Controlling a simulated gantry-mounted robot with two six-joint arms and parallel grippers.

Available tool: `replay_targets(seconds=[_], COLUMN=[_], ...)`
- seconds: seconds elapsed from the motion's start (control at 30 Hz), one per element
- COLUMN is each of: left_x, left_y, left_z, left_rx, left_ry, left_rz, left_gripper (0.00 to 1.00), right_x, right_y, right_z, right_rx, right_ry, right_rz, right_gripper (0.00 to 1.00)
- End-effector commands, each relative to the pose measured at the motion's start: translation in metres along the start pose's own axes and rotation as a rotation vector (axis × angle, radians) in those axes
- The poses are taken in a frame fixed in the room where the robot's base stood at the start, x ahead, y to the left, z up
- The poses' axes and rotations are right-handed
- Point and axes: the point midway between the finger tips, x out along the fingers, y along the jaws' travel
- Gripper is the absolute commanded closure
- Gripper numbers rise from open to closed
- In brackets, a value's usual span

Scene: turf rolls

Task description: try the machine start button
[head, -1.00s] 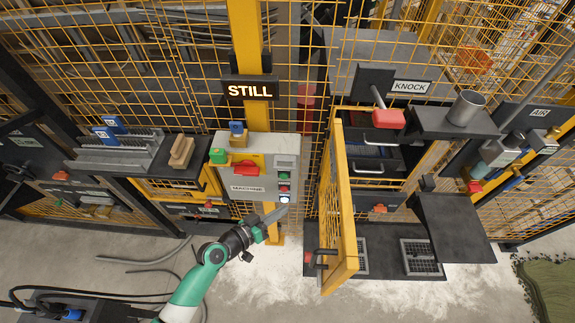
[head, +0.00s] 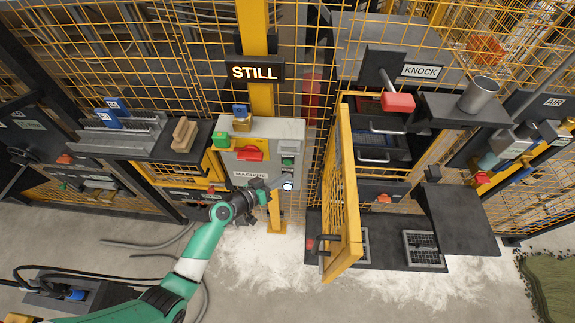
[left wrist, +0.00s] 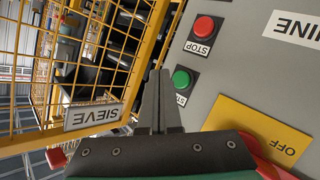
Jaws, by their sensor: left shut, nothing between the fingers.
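The grey machine box (head: 262,152) hangs on the yellow post and carries a MACHINE label, a red handle and a column of buttons. The green START button (left wrist: 182,78) and the red STOP button (left wrist: 203,27) show in the left wrist view. My right gripper is out of view.
A lit STILL sign (head: 255,72) is above the box. A yellow mesh door (head: 340,190) stands open to its right. A shelf with a wooden block (head: 184,134) is on the left. White powder lies on the floor. Yellow mesh fencing surrounds the machinery.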

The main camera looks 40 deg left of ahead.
Motion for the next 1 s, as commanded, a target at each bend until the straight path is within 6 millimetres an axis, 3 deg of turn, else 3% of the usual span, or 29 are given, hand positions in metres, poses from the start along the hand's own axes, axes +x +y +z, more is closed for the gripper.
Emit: replay_targets(seconds=[0.23, 1.0], left_x=[0.014, 0.015], left_y=[-0.011, -0.011], left_z=[-0.009, -0.01], left_rx=[0.0, 0.0], left_ry=[0.0, 0.0], left_rz=[-0.001, -0.001], left_gripper=[1.0, 1.0], right_x=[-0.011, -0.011], right_y=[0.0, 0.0], right_z=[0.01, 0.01], right_rx=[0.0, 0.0], right_ry=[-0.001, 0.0], right_rz=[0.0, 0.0], right_gripper=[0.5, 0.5])
